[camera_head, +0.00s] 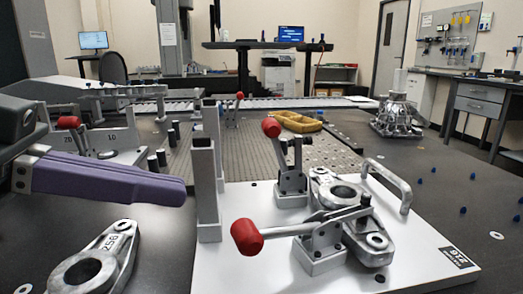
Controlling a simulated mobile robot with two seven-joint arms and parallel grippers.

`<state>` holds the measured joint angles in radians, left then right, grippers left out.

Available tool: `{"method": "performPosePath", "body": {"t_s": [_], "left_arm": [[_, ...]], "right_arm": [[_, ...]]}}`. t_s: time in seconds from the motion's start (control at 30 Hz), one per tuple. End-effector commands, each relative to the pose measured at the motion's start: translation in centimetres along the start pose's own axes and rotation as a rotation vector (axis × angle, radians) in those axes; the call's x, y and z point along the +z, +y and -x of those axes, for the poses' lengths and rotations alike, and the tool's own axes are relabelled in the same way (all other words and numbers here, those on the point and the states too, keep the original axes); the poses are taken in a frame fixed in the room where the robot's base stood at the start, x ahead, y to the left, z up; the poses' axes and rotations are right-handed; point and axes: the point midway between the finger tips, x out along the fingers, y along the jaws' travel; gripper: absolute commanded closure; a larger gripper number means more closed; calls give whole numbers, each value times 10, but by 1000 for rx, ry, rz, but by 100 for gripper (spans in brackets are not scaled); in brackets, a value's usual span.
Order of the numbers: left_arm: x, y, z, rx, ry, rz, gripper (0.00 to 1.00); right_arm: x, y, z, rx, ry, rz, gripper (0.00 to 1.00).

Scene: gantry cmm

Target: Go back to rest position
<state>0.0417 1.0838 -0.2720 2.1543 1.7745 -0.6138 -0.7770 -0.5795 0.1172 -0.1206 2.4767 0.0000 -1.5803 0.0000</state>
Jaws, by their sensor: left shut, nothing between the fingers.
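My left gripper (180,191) comes in from the left edge with purple fingers. The fingers are together with nothing between them, above the dark table and left of the grey upright posts (207,170). My right gripper is not in view. In front of me a white fixture plate (420,262) holds a metal link part (364,238) under toggle clamps with red handles (247,236). A second link part (85,270) lies loose on the table below my left gripper, apart from it.
Another clamp fixture (115,150) stands at the back left. A yellow part (297,122) lies on the perforated plate (245,150). A metal casting (397,120) stands at the back right. Small blue pegs (462,210) dot the right of the table, which has open room.

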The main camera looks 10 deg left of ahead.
Motion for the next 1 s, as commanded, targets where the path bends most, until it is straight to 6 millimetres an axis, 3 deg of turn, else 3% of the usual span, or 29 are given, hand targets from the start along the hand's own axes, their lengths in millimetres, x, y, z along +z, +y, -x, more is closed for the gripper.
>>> {"method": "performPosePath", "body": {"t_s": [0.03, 0.2, 0.47, 0.67, 0.83, 1.0], "left_arm": [[-22, 13, 5, 22, -20, 6, 100], [-46, 53, 13, 46, -164, 30, 100], [-78, 79, 50, -132, -436, 181, 100], [-102, 87, 110, -394, -660, 407, 100], [-124, 103, 179, -654, -845, 649, 100], [-183, 101, 203, -667, -852, 643, 100]], "right_arm": [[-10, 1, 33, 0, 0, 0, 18], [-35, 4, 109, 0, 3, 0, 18], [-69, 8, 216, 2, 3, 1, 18], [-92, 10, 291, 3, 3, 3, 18], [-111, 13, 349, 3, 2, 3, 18], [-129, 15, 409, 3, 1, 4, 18]]}}
